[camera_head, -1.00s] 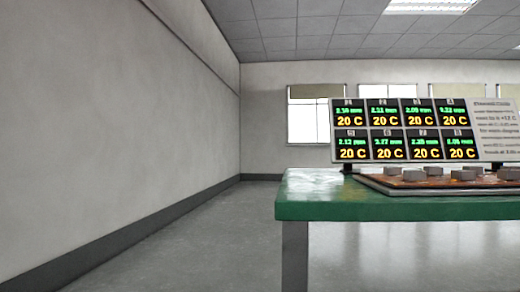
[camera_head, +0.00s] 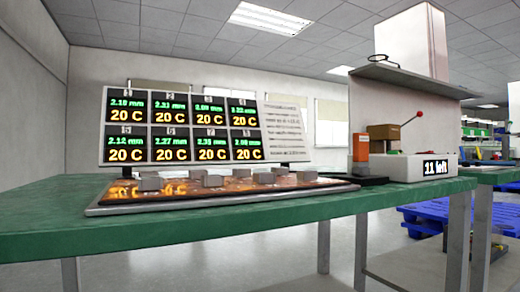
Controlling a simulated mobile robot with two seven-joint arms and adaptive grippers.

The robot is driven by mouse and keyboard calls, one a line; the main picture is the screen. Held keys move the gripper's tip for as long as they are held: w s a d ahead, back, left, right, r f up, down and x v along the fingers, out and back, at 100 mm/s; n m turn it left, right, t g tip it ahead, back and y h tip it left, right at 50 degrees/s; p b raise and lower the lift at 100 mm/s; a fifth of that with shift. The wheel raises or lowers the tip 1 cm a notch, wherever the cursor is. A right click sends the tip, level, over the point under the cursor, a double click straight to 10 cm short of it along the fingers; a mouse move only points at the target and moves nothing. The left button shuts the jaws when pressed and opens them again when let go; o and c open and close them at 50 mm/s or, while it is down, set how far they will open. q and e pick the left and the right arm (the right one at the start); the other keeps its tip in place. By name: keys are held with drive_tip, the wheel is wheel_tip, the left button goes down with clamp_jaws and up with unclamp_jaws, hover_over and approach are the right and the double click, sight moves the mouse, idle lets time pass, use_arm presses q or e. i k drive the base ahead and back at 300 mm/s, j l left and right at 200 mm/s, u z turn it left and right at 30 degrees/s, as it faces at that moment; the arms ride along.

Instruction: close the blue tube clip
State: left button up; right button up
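I see no blue tube clip that I can make out in the head view. Neither of my grippers is in view. A green workbench (camera_head: 60,222) crosses the picture. On it stands a display panel (camera_head: 181,128) with several numbered screens, each reading 20 C. In front of the panel lies a flat orange-brown board in a tray (camera_head: 130,207) with several small grey blocks on it.
To the right on the bench stand an orange device (camera_head: 361,148), a white box reading "11 left" (camera_head: 408,168) and a machine with a red-knobbed lever (camera_head: 418,114). Blue pallets (camera_head: 420,216) lie on the floor behind the bench at right. Another green bench (camera_head: 496,177) stands at far right.

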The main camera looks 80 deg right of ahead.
sight(462, 153)
drive_tip(key=z, duration=0.55)
drive_tip(key=l+z, duration=0.1)
drive_tip(key=z, duration=0.45)
drive_tip(key=k+l+z, duration=0.1)
drive_tip(key=z, duration=1.05)
drive_tip(key=l+z, duration=0.1)
drive_tip(key=z, duration=1)
drive_tip(key=l+z, duration=0.1)
drive_tip(key=z, duration=0.45)
drive_tip(key=i+z, duration=0.1)
drive_tip(key=z, duration=0.45)
